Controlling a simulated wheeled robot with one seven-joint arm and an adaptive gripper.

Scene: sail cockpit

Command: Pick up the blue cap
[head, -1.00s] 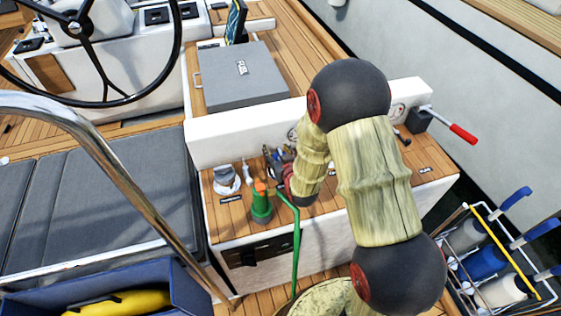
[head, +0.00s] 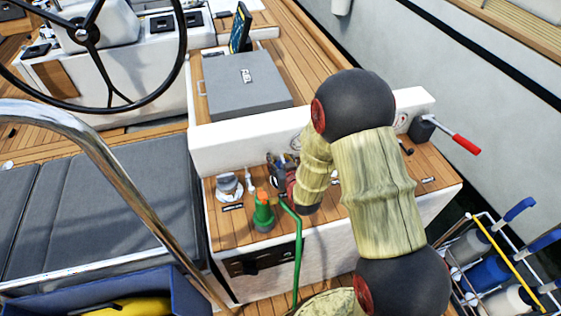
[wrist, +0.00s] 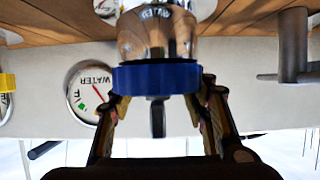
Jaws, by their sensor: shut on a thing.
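The blue cap (wrist: 156,78) is a round blue disc with a dark tab, seen edge-on in the middle of the wrist view. My gripper (wrist: 160,103) has one finger on each side of it and is shut on it. A shiny metal fitting (wrist: 155,38) is directly behind the cap in that picture; I cannot tell whether they touch. In the head view my gripper (head: 279,166) is small, low over the wooden console top (head: 235,222), and partly hidden by my arm.
A green and orange bottle-like object (head: 263,212) stands close to my gripper. A chrome fitting (head: 229,187) is left of it. A white upright panel (head: 240,148) rises behind, with a water gauge (wrist: 91,92). A red-handled lever (head: 465,143) sticks out at right.

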